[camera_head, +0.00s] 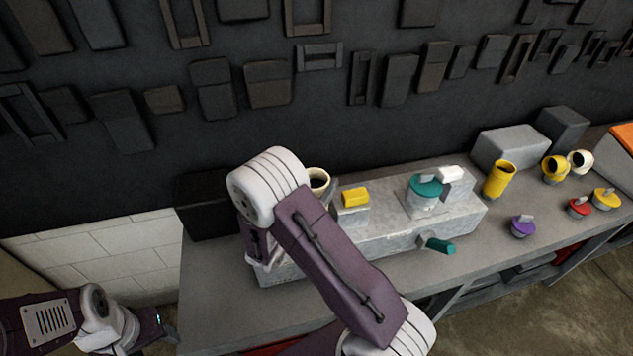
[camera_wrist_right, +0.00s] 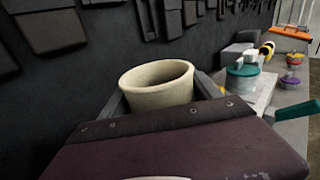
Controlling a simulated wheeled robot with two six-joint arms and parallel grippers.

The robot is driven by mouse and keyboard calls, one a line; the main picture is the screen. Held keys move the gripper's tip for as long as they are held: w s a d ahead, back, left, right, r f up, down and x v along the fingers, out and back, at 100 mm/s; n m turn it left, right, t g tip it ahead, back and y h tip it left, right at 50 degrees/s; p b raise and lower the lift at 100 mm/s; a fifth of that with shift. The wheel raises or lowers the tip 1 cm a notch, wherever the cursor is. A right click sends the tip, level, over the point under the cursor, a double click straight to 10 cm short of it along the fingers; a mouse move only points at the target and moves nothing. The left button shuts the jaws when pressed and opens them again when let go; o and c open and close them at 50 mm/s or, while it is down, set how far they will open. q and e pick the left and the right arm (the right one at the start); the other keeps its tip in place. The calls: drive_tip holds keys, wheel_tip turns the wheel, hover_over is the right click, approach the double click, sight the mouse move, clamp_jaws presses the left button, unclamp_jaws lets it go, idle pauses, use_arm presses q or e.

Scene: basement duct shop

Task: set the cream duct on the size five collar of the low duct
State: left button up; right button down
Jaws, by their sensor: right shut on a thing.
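The cream duct (camera_wrist_right: 157,84) is a short round tube with an open top. My right gripper (camera_wrist_right: 160,97) is shut on it, with a finger at each side. In the head view the cream duct's rim (camera_head: 318,179) shows beside my right wrist, at the left end of the low duct. The low duct (camera_head: 385,238) is a long grey metal box on the bench. My right arm hides its left part, the cream duct's lower end and any collar under it, so contact cannot be told. My left gripper (camera_head: 158,326) is low at the left, away from the duct.
On the low duct are a yellow-topped block (camera_head: 355,196), a teal-lidded collar (camera_head: 426,189) and a white piece (camera_head: 451,173); a teal handle (camera_head: 440,245) juts from its front. A yellow tube (camera_head: 499,179) and purple cap (camera_head: 522,227) stand right. The bench front is clear.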

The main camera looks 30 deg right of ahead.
drive_tip(key=shift+w, duration=0.15)
drive_tip(key=shift+f+b, duration=0.6)
drive_tip(key=shift+f, duration=0.05)
idle(0.4)
drive_tip(key=shift+c, duration=2)
unclamp_jaws()
drive_tip(key=shift+r, duration=0.1)
drive_tip(key=v, duration=1.1)
